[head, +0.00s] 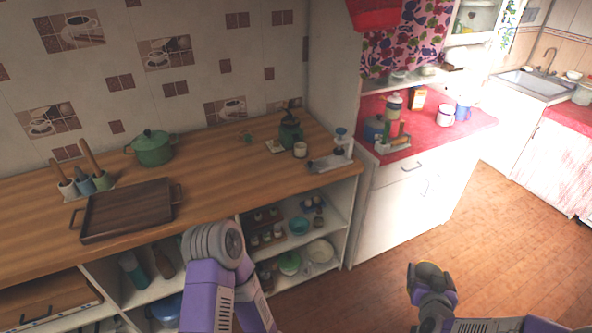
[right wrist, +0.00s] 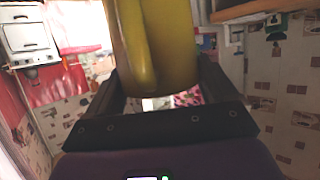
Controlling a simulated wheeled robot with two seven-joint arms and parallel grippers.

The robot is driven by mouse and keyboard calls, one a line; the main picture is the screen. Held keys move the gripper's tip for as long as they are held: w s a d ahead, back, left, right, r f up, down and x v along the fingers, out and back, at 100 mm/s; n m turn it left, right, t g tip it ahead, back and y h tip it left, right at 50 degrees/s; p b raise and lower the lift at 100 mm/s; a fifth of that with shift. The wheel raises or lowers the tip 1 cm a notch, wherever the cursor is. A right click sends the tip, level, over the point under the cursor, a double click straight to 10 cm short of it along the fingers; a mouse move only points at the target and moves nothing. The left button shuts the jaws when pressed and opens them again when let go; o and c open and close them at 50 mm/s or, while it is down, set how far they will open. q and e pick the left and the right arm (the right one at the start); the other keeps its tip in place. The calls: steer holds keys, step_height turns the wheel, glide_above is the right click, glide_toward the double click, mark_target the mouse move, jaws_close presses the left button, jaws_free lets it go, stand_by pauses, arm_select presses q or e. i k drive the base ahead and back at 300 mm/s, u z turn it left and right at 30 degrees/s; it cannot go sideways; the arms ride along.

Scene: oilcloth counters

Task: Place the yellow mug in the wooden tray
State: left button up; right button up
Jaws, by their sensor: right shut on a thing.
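The yellow mug (right wrist: 178,45) fills the upper middle of the right wrist view, between the two dark fingers of my right gripper (right wrist: 157,75), which is shut on it. Its top lies outside that view. In the head view my right gripper (head: 431,277) is low at the right, above the wooden floor, and only a small dark-yellow part of the mug shows there. The wooden tray (head: 130,207) is dark brown, empty, with a handle at each end. It lies on the left counter, well left of my right gripper. My left gripper is out of view.
On the wooden counter (head: 225,177) stand a green pot (head: 153,150) behind the tray, utensil holders (head: 84,184) at its back left, and a green grinder (head: 290,136) farther right. Counter right of the tray is clear. My left arm rises before the counter's front edge.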

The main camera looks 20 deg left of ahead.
mark_target(113, 216)
steer(key=u, duration=1.8)
